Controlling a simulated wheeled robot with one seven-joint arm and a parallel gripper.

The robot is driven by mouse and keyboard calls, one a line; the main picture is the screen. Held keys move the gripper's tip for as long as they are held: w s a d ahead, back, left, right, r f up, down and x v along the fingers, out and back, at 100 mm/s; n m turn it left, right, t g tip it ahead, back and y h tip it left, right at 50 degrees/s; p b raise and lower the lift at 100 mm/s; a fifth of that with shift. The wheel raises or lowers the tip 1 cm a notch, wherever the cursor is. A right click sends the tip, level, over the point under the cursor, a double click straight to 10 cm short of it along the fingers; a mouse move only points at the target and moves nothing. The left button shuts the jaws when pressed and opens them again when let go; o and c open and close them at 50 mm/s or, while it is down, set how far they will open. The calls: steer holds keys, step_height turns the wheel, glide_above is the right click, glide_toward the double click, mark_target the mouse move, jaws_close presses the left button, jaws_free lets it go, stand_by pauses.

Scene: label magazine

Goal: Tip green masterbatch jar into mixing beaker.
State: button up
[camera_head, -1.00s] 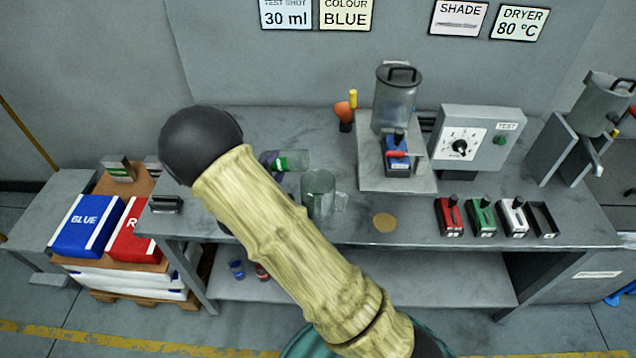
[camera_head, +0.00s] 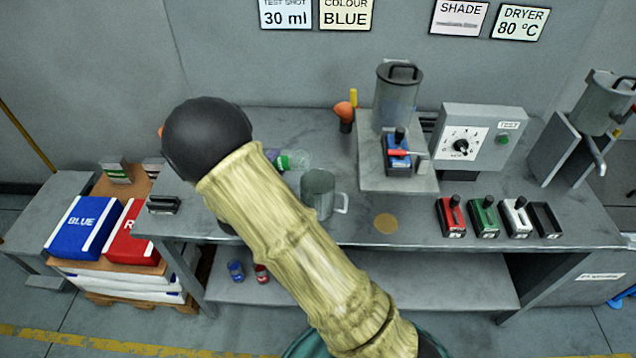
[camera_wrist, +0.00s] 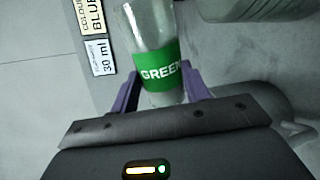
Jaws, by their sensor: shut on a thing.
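The green masterbatch jar (camera_wrist: 162,70) is clear with a green label reading GREEN. My gripper (camera_wrist: 160,92) is shut on it, its purple fingers at either side near the label. In the head view the jar (camera_head: 298,160) lies nearly on its side, above and behind the mixing beaker, its clear end toward the right. My arm hides most of my gripper there. The mixing beaker (camera_head: 319,190) is grey, see-through and upright on the bench, with a handle on its right. I cannot see any contents leaving the jar or lying in the beaker.
A hopper (camera_head: 397,95) and a control box (camera_head: 478,140) stand right of the beaker. Several coloured shade blocks (camera_head: 482,215) line the front right of the bench (camera_head: 345,235). A tan disc (camera_head: 386,223) lies right of the beaker.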

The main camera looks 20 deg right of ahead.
steer(key=shift+w+d, duration=0.1)
steer(key=shift+d, duration=0.55)
steer(key=shift+b, duration=0.3)
steer(key=shift+a+r+m+b, duration=0.1)
steer(key=shift+a+m+b, duration=0.1)
steer(key=shift+m+b, duration=0.1)
steer(key=shift+d+r, duration=0.1)
steer(key=shift+d+r+b, duration=0.15)
steer(key=shift+b, duration=0.55)
steer(key=shift+m, duration=0.3)
steer(key=shift+r+b, duration=0.1)
steer(key=shift+b, duration=0.25)
